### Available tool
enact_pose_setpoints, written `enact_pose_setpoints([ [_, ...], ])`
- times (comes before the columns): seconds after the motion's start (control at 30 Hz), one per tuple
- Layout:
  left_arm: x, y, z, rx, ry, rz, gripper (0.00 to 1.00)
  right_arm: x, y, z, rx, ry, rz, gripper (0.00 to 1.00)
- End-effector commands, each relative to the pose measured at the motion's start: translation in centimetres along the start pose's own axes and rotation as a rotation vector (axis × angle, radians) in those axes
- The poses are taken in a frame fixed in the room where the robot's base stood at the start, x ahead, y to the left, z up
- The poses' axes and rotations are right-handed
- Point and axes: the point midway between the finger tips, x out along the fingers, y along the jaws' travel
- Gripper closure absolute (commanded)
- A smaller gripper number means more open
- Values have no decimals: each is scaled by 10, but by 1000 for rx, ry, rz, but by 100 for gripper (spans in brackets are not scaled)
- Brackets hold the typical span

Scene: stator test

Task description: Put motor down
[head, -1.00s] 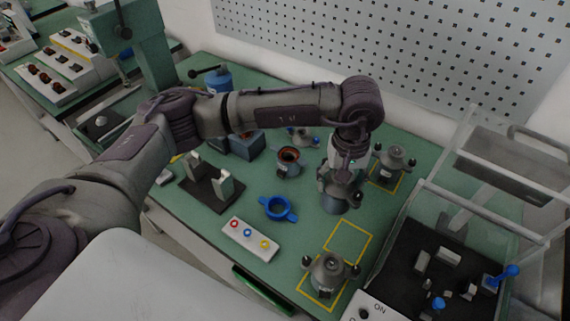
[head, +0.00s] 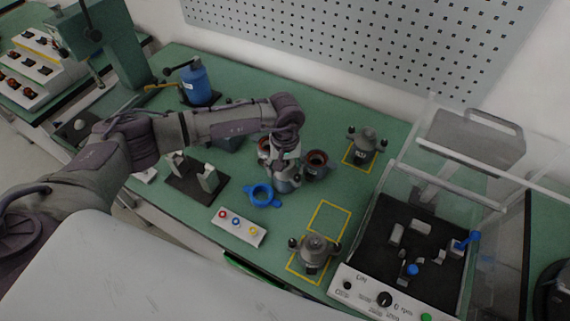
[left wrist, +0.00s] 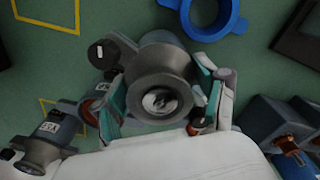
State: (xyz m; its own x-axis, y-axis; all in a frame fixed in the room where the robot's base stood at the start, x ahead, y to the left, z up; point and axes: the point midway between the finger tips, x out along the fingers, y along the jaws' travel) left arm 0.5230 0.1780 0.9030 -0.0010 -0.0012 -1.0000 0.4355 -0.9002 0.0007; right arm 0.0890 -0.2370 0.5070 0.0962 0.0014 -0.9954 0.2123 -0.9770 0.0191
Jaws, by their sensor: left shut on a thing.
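My left gripper (head: 286,158) is shut on a grey motor (head: 284,184) right of the blue ring. I cannot tell whether the motor touches the table. The left wrist view shows the motor (left wrist: 157,68) between the two fingers of my gripper (left wrist: 165,88), its round end facing the camera. Other grey motors stand in yellow outlines, one at the back right (head: 366,140) and one near the front (head: 315,250). The yellow outline between them (head: 346,209) is empty. My right gripper is in neither view.
The blue ring (head: 250,195) lies left of the held motor, with a button box (head: 238,228) in front. Brown-topped housings stand beside the gripper, one on its right (head: 318,163). A black fixture (head: 185,185) is left. A clear-walled test box (head: 385,225) stands right.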

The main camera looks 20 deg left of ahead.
Motion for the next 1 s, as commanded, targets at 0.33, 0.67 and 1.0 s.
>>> enact_pose_setpoints([
  [0.33, 2, 1, -1, 0, 2, 3, 98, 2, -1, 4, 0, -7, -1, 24],
  [0.67, 4, 0, 0, -1, 0, 0, 3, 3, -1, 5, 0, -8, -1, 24],
  [1.0, -2, 0, -1, 0, 2, 2, 3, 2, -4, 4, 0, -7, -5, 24],
])
